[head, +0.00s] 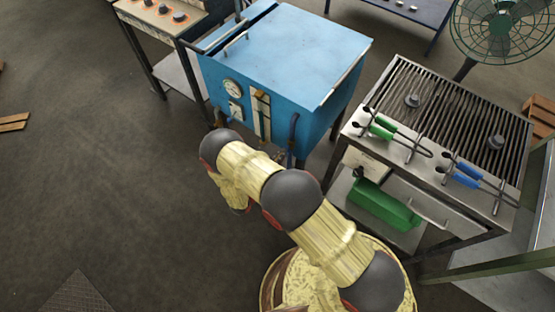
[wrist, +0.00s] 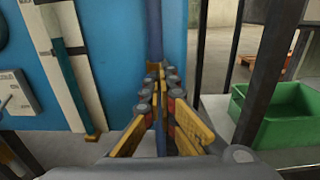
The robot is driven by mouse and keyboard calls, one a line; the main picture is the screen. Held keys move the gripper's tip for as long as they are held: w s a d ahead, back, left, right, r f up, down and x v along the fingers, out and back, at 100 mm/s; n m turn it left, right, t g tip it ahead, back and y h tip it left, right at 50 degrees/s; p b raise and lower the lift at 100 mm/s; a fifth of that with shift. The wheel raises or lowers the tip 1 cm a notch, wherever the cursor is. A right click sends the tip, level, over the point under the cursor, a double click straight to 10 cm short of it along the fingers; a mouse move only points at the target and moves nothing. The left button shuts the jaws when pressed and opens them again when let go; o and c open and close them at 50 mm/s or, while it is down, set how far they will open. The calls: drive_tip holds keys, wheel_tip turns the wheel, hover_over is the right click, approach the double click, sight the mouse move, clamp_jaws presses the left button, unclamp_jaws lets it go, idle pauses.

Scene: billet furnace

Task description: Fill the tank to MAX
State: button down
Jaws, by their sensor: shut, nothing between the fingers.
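The blue tank (head: 290,50) stands at the top middle of the head view. Its front carries a round gauge (head: 232,88) and a pale panel with a sight tube (head: 262,115). In the wrist view the sight tube (wrist: 63,65) looks teal, with a brass fitting at its foot; no MAX mark or level is readable. A vertical blue pipe (wrist: 154,30) runs along the tank's right front. My gripper (wrist: 158,76) is shut and empty, its tips pointing at the pipe; contact cannot be told. My arm hides the gripper in the head view.
A grill-topped steel table (head: 440,115) with green-handled and blue-handled tongs stands right of the tank. A green bin (head: 385,203) sits on its lower shelf, close right of my gripper in the wrist view. A fan (head: 505,28) is behind.

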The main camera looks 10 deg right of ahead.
idle(0.3)
drive_tip(key=shift+x, duration=0.95)
idle(3.9)
drive_tip(key=p+v, duration=0.1)
drive_tip(key=v, duration=1.3)
